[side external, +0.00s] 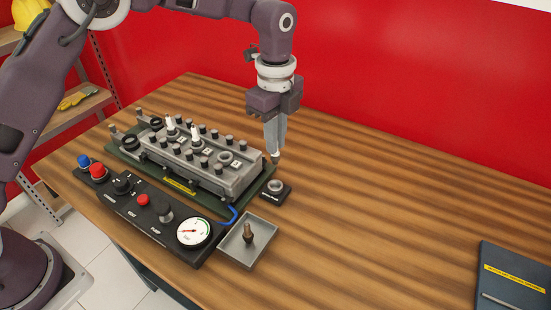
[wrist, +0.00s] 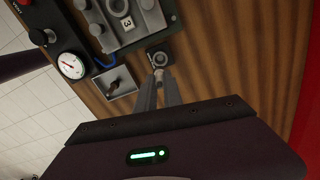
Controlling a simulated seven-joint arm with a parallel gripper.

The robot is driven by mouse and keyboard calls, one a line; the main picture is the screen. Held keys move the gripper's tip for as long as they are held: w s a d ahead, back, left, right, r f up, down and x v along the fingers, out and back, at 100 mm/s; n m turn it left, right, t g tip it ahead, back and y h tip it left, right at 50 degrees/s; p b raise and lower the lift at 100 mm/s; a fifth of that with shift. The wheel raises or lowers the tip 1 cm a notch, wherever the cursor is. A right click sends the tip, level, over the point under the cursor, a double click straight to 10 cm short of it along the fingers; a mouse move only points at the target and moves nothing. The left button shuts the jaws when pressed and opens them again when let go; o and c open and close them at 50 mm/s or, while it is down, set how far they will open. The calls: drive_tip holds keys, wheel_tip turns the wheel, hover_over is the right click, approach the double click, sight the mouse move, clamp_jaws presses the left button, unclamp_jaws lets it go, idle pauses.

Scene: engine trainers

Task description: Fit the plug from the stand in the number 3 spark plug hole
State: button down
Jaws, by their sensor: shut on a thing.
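My gripper (side external: 275,150) hangs point-down just past the right end of the engine head (side external: 240,177), above the table. Its fingers are shut on a small spark plug (side external: 275,159), and only a little of the plug shows below the fingertips. The small black stand (side external: 287,193) with a round grey socket is below and in front of the gripper. In the wrist view the fingertips (wrist: 158,78) are close to the stand (wrist: 153,53).
A control panel (side external: 152,213) with knobs and a gauge (side external: 194,232) lies along the head's front. A metal tray (side external: 235,253) holds a brown plug (side external: 249,232). Black posts line the head. A dark booklet (side external: 515,275) lies at the right. The table's right side is mostly clear.

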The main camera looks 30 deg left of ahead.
drive_tip(key=s+a+r, duration=0.1)
drive_tip(key=a+r, duration=0.1)
drive_tip(key=a, duration=0.4)
drive_tip(key=s+a+r, duration=0.2)
drive_tip(key=a, duration=0.5)
drive_tip(key=shift+w+d+f, duration=0.15)
drive_tip(key=shift+f, duration=1.2)
drive_tip(key=shift+w+d+f, duration=0.1)
drive_tip(key=shift+d+f, duration=0.05)
drive_tip(key=shift+f, duration=1.15)
drive_tip(key=shift+f, duration=0.2)
drive_tip(key=shift+f, duration=0.35)
drive_tip(key=shift+f, duration=0.3)
drive_tip(key=c, duration=1)
unclamp_jaws()
